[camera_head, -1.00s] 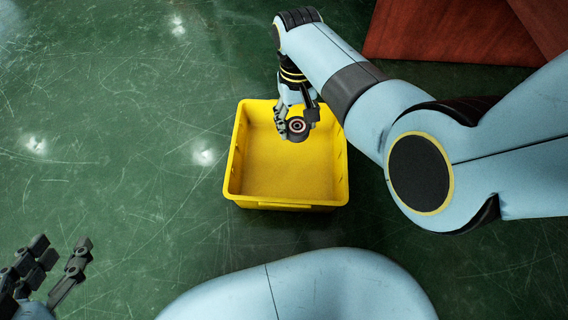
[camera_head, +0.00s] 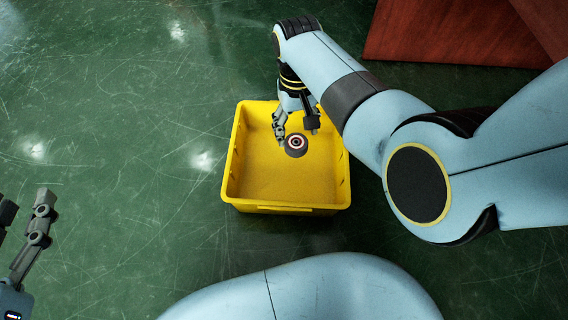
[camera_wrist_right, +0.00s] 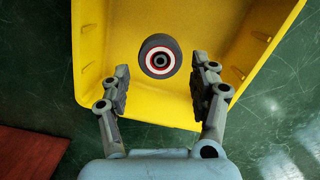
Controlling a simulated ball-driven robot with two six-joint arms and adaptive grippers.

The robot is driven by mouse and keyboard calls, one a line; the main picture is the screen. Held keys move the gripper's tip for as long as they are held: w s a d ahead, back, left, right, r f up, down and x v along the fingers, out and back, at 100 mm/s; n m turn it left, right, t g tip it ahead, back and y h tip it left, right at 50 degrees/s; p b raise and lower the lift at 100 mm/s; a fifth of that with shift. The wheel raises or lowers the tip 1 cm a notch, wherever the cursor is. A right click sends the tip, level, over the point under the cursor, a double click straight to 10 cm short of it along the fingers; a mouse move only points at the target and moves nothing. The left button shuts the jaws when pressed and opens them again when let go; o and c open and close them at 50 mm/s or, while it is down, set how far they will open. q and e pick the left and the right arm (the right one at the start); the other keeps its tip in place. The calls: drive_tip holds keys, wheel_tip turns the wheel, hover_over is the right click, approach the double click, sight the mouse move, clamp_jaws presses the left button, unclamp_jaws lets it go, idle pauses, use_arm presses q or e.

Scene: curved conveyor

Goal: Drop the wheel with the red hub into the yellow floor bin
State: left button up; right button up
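The wheel with the red hub (camera_head: 296,146) is dark with a white and red ringed centre. It shows over the inside of the yellow floor bin (camera_head: 237,190), just beyond my right gripper's fingertips. My right gripper (camera_head: 297,127) is open above the bin, one finger on each side, and not touching the wheel. In the right wrist view the wheel (camera_wrist_right: 160,57) is clear of both fingers of the gripper (camera_wrist_right: 161,80), with the yellow bin (camera_wrist_right: 95,50) behind it. I cannot tell whether the wheel touches the bin floor. My left gripper (camera_head: 22,222) is partly cut off at the left edge, its fingers apart.
A reddish-brown wooden piece (camera_head: 450,35) stands at the top right, near my right arm. The scratched green floor (camera_head: 120,130) is clear to the left of the bin.

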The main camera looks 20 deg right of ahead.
drive_tip(key=shift+o, duration=1.3)
use_arm(q)
drive_tip(key=shift+r, duration=0.1)
use_arm(e)
drive_tip(key=shift+r, duration=0.1)
use_arm(q)
drive_tip(key=w+r+t+p, duration=0.3)
drive_tip(key=r+p, duration=1.7)
drive_tip(key=r, duration=0.7)
drive_tip(key=shift+w+p, duration=0.2)
drive_tip(key=shift+p, duration=0.15)
use_arm(e)
drive_tip(key=w+d+r+n, duration=0.1)
drive_tip(key=d+r, duration=0.1)
drive_tip(key=r, duration=0.8)
drive_tip(key=w+d+r+n, duration=0.1)
drive_tip(key=d+r+n, duration=0.1)
drive_tip(key=r, duration=0.9)
drive_tip(key=w+d+r+n, duration=0.2)
drive_tip(key=r, duration=0.8)
drive_tip(key=shift+d+r+h, duration=0.25)
drive_tip(key=shift+d+h, duration=0.05)
drive_tip(key=shift+d, duration=0.05)
